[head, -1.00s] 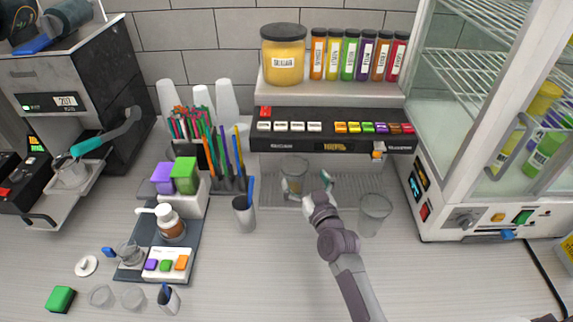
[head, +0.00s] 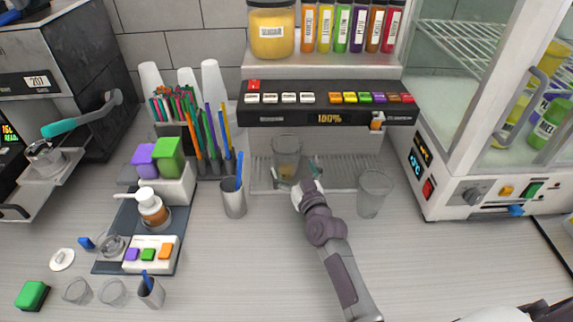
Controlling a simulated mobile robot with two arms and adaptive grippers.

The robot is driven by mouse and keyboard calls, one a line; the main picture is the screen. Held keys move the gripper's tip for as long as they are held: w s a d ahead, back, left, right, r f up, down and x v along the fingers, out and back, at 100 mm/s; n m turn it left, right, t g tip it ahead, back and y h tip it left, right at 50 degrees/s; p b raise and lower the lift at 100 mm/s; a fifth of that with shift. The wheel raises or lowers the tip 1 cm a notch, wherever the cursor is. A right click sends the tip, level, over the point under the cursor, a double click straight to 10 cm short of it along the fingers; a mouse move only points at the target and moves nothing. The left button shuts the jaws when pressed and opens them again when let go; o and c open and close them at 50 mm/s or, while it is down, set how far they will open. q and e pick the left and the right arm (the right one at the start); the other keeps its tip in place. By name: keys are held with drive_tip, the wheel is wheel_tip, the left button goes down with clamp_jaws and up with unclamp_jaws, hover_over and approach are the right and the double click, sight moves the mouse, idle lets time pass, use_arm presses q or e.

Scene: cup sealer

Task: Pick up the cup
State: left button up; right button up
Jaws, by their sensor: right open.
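A clear cup (head: 287,152) with a brownish-yellow content low in it stands upright on the slotted tray (head: 347,172) under the dispenser. My right gripper (head: 296,174) is open at the near side of this cup, its fingers spread to the left and right of the cup's lower part. I cannot tell whether the fingers touch it. A second clear cup (head: 374,193), which looks empty, stands to the right of my right gripper. My left gripper is not in view.
The dispenser's button panel (head: 325,102) hangs above the tray. A grey holder (head: 233,198) with a blue stick stands left of the gripper. A glass-door cabinet (head: 460,120) is at the right. The counter in front is mostly clear.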

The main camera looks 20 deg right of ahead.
sight(291, 165)
drive_tip(key=w+b, duration=0.2)
drive_tip(key=w, duration=0.2)
drive_tip(key=shift+w+f, duration=0.15)
drive_tip(key=shift+w, duration=0.05)
drive_tip(key=shift+w+a, duration=0.1)
drive_tip(key=shift+w, duration=0.45)
drive_tip(key=shift+c, duration=0.7)
drive_tip(key=c, duration=0.8)
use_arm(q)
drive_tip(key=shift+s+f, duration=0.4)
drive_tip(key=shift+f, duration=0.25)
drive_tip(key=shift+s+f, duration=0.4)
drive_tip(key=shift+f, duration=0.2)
use_arm(e)
drive_tip(key=shift+c, duration=1.1)
drive_tip(key=shift+r, duration=0.2)
